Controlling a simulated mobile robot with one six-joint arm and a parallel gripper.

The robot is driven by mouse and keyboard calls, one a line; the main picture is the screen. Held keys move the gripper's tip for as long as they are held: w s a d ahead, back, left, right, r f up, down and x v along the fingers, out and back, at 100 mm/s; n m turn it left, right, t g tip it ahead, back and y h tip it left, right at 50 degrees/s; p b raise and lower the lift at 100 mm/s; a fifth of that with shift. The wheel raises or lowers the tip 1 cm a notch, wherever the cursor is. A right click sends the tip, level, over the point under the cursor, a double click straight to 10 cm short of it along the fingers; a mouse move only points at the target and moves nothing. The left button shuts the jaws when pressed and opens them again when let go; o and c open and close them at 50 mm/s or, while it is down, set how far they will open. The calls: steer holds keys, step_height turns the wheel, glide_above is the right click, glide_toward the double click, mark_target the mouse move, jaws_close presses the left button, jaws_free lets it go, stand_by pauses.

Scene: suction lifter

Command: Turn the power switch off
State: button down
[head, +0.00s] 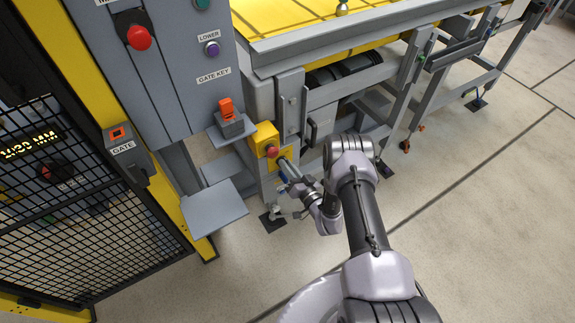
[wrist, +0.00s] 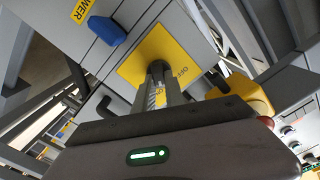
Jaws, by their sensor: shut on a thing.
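The power switch's yellow plate (wrist: 140,65) is on a grey cabinet in the wrist view, with small black lettering, seemingly "OFF", at its right. My gripper (wrist: 158,70) reaches to the middle of this plate. Its two fingers are close together and shut on the switch handle, which they mostly hide; I cannot read its exact angle. In the head view my gripper (head: 284,165) is at the grey post below the table, just right of a yellow box with a red button (head: 271,151).
That yellow box (wrist: 242,92) is close at the right of my fingers in the wrist view. A blue knob (wrist: 106,30) is at the upper left. A grey shelf (head: 214,207), the gate key (head: 227,110) and a mesh gate (head: 90,215) stand left. Open floor (head: 480,220) lies right.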

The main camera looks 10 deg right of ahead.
steer(key=n, duration=0.2)
steer(key=n+p, duration=0.1)
steer(key=n, duration=0.1)
steer(key=shift+s+a+r+n, duration=0.1)
steer(key=shift+a+n, duration=0.05)
steer(key=shift+n, duration=0.15)
steer(key=n+p, duration=0.1)
steer(key=n, duration=0.2)
steer(key=shift+a+n, duration=0.1)
steer(key=shift+n, duration=0.2)
steer(key=n+p, duration=0.1)
steer(key=n, duration=0.3)
steer(key=shift+a, duration=0.1)
steer(key=shift+s+f+n+p, duration=0.15)
steer(key=shift+n+p, duration=0.3)
steer(key=shift+n, duration=1.05)
steer(key=c, duration=1.4)
jaws_free()
